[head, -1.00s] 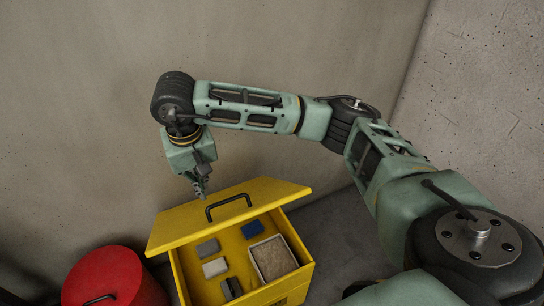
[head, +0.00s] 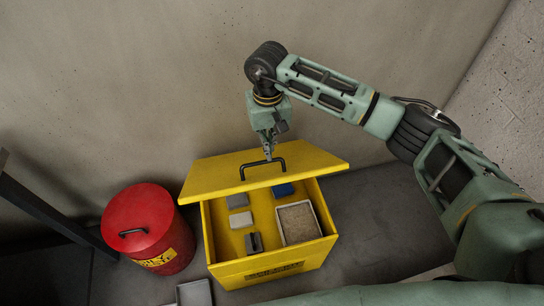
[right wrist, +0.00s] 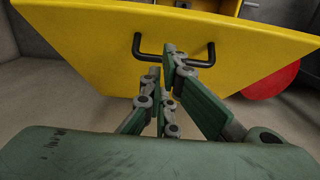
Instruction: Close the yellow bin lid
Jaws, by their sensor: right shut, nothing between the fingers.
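The yellow bin (head: 222,269) stands on the floor with its yellow lid (head: 212,177) tilted up at the back, so the inside shows. A black bar handle (head: 243,171) is on the lid, and it also shows in the right wrist view (right wrist: 150,57). My right gripper (head: 268,157) is shut and empty. Its fingertips overlap the handle in the head view and lie beside it in the wrist view (right wrist: 160,62); whether they touch it I cannot tell. My left gripper is not in view.
Inside the bin are grey blocks (head: 238,201), a blue block (head: 283,190) and a framed tan panel (head: 297,223). A red lidded can (head: 140,215) stands left of the bin. A concrete wall (head: 150,80) rises behind. A grey tray (head: 195,293) lies in front.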

